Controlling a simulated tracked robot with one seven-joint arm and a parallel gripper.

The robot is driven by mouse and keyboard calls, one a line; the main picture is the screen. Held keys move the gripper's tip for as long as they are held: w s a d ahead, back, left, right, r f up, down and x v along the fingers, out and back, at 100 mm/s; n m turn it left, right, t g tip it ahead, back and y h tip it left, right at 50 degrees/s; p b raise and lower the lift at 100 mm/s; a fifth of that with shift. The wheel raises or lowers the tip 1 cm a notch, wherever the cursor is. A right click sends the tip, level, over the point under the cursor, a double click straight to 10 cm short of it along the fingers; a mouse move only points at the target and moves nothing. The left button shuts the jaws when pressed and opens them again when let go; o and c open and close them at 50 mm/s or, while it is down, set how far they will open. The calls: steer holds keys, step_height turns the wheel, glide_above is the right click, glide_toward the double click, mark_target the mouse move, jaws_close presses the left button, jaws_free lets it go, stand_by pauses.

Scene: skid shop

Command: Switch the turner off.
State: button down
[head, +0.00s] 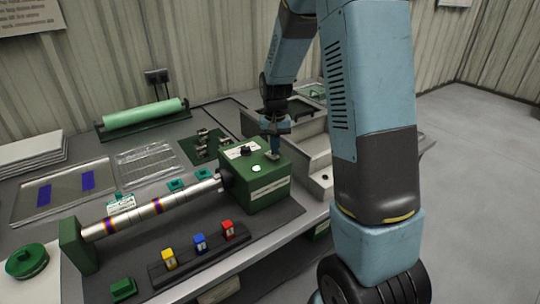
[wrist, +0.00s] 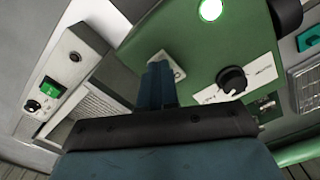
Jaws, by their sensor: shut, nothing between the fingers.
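The turner is a green box (head: 268,191) on the bench with a banded metal shaft (head: 155,207) running left to a green end support (head: 77,243). Its top has a black knob (head: 245,151) on a white label and a lit green lamp (head: 256,168). The wrist view also shows the knob (wrist: 232,80) and the glowing lamp (wrist: 210,10). My gripper (head: 274,154) is shut and empty, pointing down at the box's top. In the wrist view its fingertips (wrist: 157,66) are over a small pale plate (wrist: 179,70), partly hidden; contact cannot be told.
A rack with yellow, blue and red blocks (head: 199,243) stands in front of the shaft. A green roll (head: 144,117) lies at the back. Grey trays (head: 315,150) stand right of the box. A grey unit with a green switch (wrist: 49,91) shows in the wrist view.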

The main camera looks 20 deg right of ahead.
mark_target(275, 157)
steer(key=shift+f, duration=0.75)
stand_by(0.5)
steer(key=shift+r, duration=3.5)
steer(key=s+r+n+t, duration=0.1)
steer(key=s+r+t, duration=0.2)
steer(key=s+r, duration=0.95)
steer(key=s+r+n+t, duration=0.1)
steer(key=s+r, duration=0.4)
steer(key=s, duration=1)
steer(key=shift+s+a+t, duration=0.2)
steer(key=shift+s+t, duration=0.15)
steer(key=shift+t, duration=0.45)
